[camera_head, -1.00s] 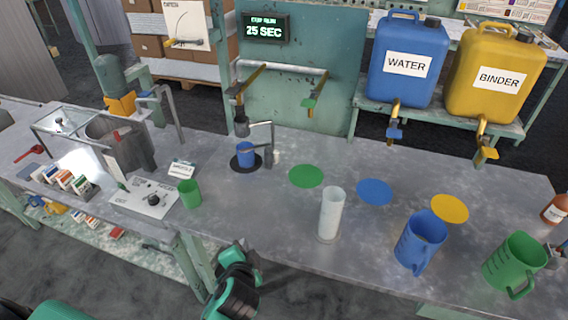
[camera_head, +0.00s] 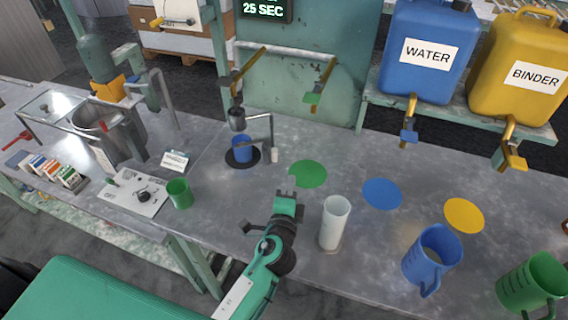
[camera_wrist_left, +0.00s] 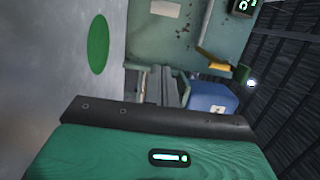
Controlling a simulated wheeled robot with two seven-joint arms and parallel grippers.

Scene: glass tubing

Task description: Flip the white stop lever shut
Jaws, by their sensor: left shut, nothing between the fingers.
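A small white piece (camera_head: 274,155), which looks like the stop lever, hangs at the right side of the grey stand (camera_head: 258,142) by the blue cup (camera_head: 241,147). It is too small to tell its exact position. My left gripper (camera_head: 286,184) is shut and empty above the table, in front of the green disc (camera_head: 307,174). It is nearer to me than the stand and apart from the white piece. In the left wrist view its fingers (camera_wrist_left: 157,82) show together; I do not make out the lever there. My right gripper is not in view.
A white cylinder (camera_head: 335,222) stands just right of my left gripper. A blue jug (camera_head: 431,258) and a green jug (camera_head: 530,282) stand farther right. A green cup (camera_head: 179,194) and a control box (camera_head: 135,192) are at left. Pipes with taps (camera_head: 313,96) hang behind.

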